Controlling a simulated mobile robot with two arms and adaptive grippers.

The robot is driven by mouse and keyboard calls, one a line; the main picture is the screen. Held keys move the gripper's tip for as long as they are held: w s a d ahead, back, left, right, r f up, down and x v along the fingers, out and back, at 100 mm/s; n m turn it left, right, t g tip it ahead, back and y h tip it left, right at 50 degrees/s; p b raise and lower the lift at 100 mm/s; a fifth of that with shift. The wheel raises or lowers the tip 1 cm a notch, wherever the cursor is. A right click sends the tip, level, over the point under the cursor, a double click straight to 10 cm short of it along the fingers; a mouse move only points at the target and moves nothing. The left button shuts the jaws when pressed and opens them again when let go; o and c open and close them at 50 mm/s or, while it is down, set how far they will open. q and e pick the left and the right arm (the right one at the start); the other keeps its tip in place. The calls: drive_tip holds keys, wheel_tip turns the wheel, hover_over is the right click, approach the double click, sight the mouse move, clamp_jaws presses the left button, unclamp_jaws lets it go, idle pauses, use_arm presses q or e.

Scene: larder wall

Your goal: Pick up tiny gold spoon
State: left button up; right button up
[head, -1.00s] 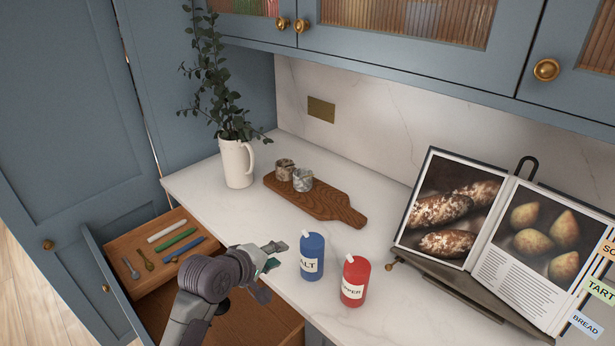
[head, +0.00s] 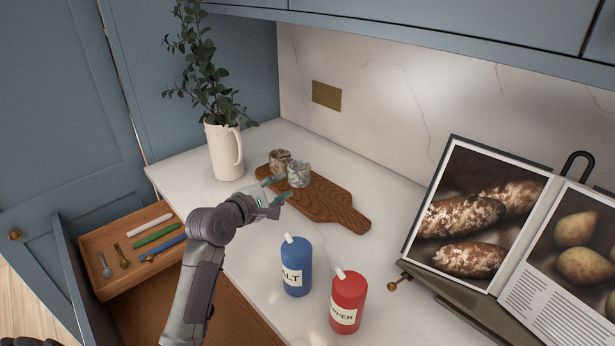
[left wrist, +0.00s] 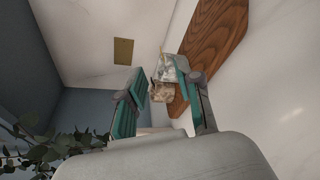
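Two small marbled stone pots, a front one (head: 299,174) and a rear one (head: 279,162), stand on a wooden board. In the left wrist view, a thin gold-coloured tip (left wrist: 162,50) shows at the front pot (left wrist: 166,70); it may be the tiny gold spoon, mostly hidden. My left gripper (head: 276,190) is open and empty, just in front of the pots. Its two teal-padded fingers (left wrist: 168,84) stand apart, with the pots showing between them.
The wooden board (head: 335,205) has its handle toward the right. A white jug (head: 224,152) with a leafy plant stands left. The blue salt bottle (head: 296,266) and red pepper bottle (head: 347,302) stand near the front edge. An open drawer (head: 105,240) and a cookbook (head: 480,215) flank the counter.

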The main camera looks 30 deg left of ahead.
use_arm(q)
approach(310, 168)
drive_tip(key=w, duration=0.1)
drive_tip(key=w+d, duration=0.1)
drive_tip(key=w+f, duration=0.1)
drive_tip(key=shift+w+d, duration=0.25)
drive_tip(key=shift+w, duration=0.1)
drive_tip(key=w, duration=0.4)
drive_tip(key=shift+w+a+f+p, duration=0.35)
drive_tip(key=shift+a, duration=0.05)
drive_tip(key=shift+w+d, duration=0.1)
drive_tip(key=shift+w, duration=0.15)
drive_tip(key=shift+s, duration=0.1)
drive_tip(key=shift+c, duration=0.4)
clamp_jaws()
